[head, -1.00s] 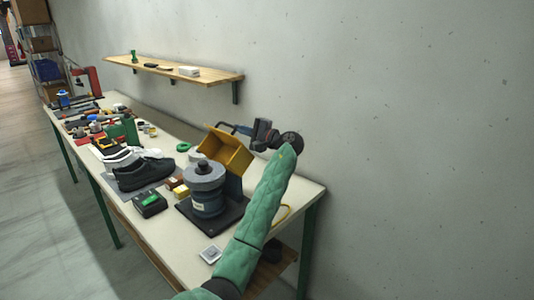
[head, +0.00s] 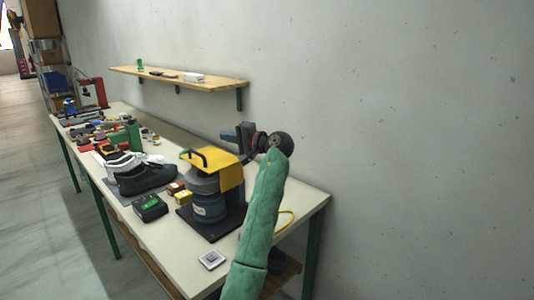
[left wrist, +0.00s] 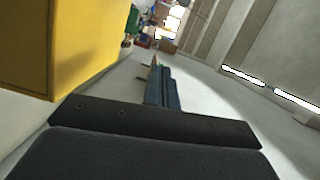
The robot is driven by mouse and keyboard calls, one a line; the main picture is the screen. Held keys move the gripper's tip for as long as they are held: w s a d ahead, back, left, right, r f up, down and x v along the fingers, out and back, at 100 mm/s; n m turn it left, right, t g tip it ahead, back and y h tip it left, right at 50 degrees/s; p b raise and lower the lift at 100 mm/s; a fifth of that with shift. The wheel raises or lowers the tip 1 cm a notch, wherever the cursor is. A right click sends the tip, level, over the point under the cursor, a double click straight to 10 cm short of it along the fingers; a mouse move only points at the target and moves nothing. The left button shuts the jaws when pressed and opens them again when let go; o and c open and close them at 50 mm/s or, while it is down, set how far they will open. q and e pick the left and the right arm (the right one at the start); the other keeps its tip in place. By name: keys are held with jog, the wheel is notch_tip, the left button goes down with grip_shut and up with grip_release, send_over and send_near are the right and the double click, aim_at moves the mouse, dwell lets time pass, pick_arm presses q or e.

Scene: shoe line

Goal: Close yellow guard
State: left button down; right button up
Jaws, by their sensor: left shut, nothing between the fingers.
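The yellow guard (head: 222,171) lies over the top of the grey-blue round machine (head: 207,203), with its dark handle on the left. It looks lowered; whether it rests fully down is hard to tell. In the left wrist view the guard (left wrist: 65,40) fills the upper left, close to the gripper. My left gripper (head: 230,137) is shut and empty, just behind and above the guard's right end. Its shut fingers show in the left wrist view (left wrist: 158,85). I cannot tell whether it touches the guard. My right gripper is not in view.
The machine's dark base stands on a long pale table (head: 180,246). Left of it are a black-green box (head: 150,208), small yellow and brown blocks, and dark shoes (head: 146,179). A wooden shelf (head: 180,78) juts from the wall behind. A yellow cable lies at the right.

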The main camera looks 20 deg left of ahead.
aim_at(211, 165)
pick_arm(q)
jog(key=s+f+n+b, duration=0.1)
jog(key=s, duration=0.1)
jog(key=s+a+f+n+b, duration=0.1)
jog(key=s+b, duration=0.1)
jog(key=s+a+n+h+b, duration=0.1)
jog(key=s+n, duration=0.1)
jog(key=shift+a+f+b, duration=0.1)
jog(key=shift+f+b, duration=0.25)
jog(key=shift+f, duration=0.05)
jog(key=shift+s+a+f+n+b, duration=0.2)
jog(key=shift+s+f+n+b, duration=0.15)
jog(key=shift+s+n, duration=0.2)
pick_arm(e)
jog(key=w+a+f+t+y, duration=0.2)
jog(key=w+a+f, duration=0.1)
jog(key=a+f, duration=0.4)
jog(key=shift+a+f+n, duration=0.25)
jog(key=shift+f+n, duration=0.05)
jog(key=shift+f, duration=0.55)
pick_arm(q)
jog(key=shift+h, duration=0.3)
jog(key=shift+r, duration=0.1)
